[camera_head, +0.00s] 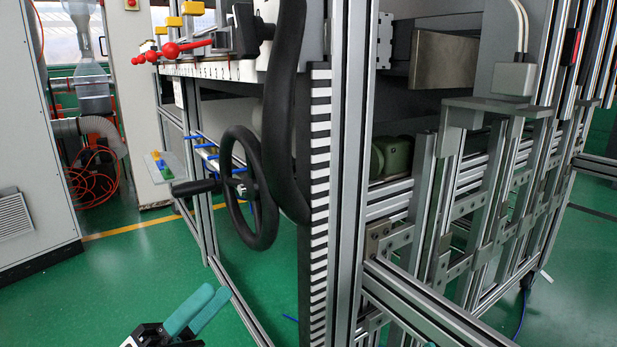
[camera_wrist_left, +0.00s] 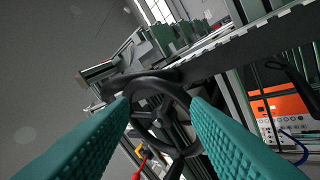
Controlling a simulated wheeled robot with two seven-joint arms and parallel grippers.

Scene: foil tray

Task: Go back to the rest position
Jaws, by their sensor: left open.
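My left gripper (camera_head: 212,297) shows at the bottom left of the head view, with its teal fingers pointing up and right. It is open and empty, apart from the machine frame. In the left wrist view its two ribbed teal fingers (camera_wrist_left: 160,103) are spread, with nothing between them. A black handwheel (camera_head: 267,215) stands behind and above it in the head view; it also shows beyond the fingertips in the left wrist view (camera_wrist_left: 152,84). Of my right gripper only a small teal tip (camera_head: 429,345) seems to show at the bottom edge. No foil tray can be made out.
A metal-profile machine frame (camera_head: 345,200) fills the middle and right. Red ball-ended levers (camera_head: 170,49) stick out at its upper left. A grey cabinet (camera_head: 30,130) stands far left. Green floor (camera_head: 130,265) is open between cabinet and frame.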

